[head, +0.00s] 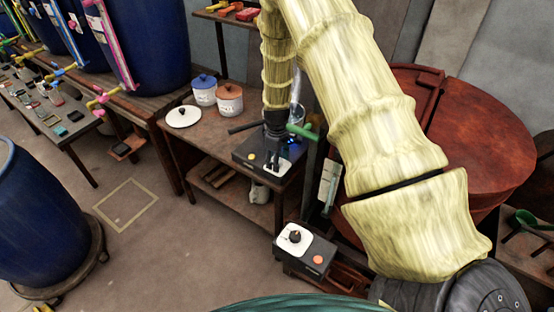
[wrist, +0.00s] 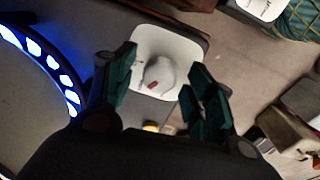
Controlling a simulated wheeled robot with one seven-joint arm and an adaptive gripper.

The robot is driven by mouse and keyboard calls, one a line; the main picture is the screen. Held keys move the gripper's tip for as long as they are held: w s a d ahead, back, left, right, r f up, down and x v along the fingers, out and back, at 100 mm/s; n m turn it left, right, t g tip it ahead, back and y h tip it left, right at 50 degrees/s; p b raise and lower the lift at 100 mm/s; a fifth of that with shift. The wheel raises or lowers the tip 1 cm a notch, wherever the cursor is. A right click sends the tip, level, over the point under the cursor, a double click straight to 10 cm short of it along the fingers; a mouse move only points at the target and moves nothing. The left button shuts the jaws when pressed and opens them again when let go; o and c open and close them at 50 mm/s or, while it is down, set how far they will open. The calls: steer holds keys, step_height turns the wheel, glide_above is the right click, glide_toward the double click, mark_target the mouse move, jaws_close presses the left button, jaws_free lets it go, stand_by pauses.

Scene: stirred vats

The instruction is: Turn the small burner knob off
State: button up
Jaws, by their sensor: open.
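The small burner (head: 244,156) is a dark box on the wooden table, with blue light showing beside my gripper. In the wrist view its lit ring (wrist: 42,62) glows blue at the left. Its knob (wrist: 160,74) is round and grey with a red mark, on a white plate (wrist: 178,42). My gripper (wrist: 163,62) is open, with its dark green fingers on either side of the knob in this view; I cannot tell whether they touch it. In the head view my gripper (head: 273,163) is over the burner's front and hides most of the knob.
A second box with a black knob (head: 295,237) and an orange button (head: 318,259) stands lower, in front. A large red-brown vat (head: 470,150) stands right.

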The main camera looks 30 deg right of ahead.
steer(key=shift+c, duration=0.2)
steer(key=c, duration=1)
steer(key=shift+a, duration=0.2)
steer(key=shift+d, duration=0.15)
steer(key=shift+m, duration=0.4)
steer(key=m, duration=1.1)
steer(key=shift+f, duration=0.1)
steer(key=shift+s, duration=0.1)
